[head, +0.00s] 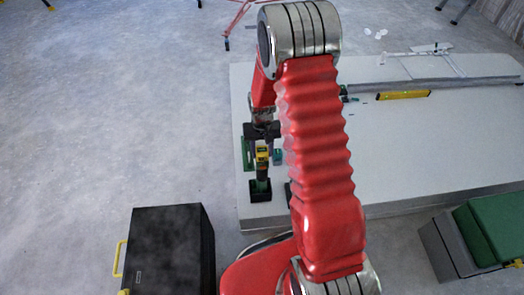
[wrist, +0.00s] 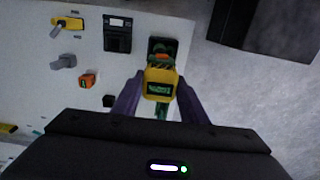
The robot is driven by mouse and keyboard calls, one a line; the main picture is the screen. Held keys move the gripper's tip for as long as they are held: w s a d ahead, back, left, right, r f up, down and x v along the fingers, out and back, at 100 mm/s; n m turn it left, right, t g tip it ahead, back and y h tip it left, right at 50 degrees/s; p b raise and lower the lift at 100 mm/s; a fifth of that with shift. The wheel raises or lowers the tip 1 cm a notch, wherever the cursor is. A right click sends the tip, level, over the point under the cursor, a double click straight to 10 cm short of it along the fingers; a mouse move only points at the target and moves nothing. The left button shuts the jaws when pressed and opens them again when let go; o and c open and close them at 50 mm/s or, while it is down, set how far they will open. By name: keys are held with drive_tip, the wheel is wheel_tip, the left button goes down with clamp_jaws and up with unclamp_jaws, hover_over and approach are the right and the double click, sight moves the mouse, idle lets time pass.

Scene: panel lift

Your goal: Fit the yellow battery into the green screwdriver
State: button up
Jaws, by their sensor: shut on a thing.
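My gripper (wrist: 160,84) points down with its two purple fingers shut on the yellow battery (wrist: 159,92), which has a dark label with green marks. In the head view the yellow battery (head: 262,153) shows under the gripper (head: 262,138). The green screwdriver (wrist: 161,57) is partly hidden behind the battery in the wrist view, in a black holder. In the head view its green part (head: 260,186) shows low in the black holder (head: 260,196), below the battery. I cannot tell whether battery and screwdriver touch.
The white panel (head: 420,140) carries a yellow level (head: 403,95). In the wrist view a black box-like device (wrist: 117,36), an orange item (wrist: 88,81) and a yellow tool (wrist: 70,24) lie left of the battery. A black case (head: 168,250) stands on the floor.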

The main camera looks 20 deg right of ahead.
drive_tip(key=o, duration=1.3)
drive_tip(key=shift+c, duration=0.2)
drive_tip(key=shift+r, duration=0.1)
wheel_tip(320, 180, up, 14)
drive_tip(key=shift+f, duration=0.2)
drive_tip(key=s+a+r+n+t, duration=0.1)
drive_tip(key=s+a+r+t, duration=0.1)
drive_tip(key=s+r, duration=1)
drive_tip(key=s+a+r+n+t, duration=0.2)
drive_tip(key=s+a+r, duration=0.3)
drive_tip(key=s+r, duration=0.6)
drive_tip(key=shift+s+a+r+t, duration=0.15)
drive_tip(key=shift+s+r+t, duration=0.25)
drive_tip(key=shift+r+t, duration=0.4)
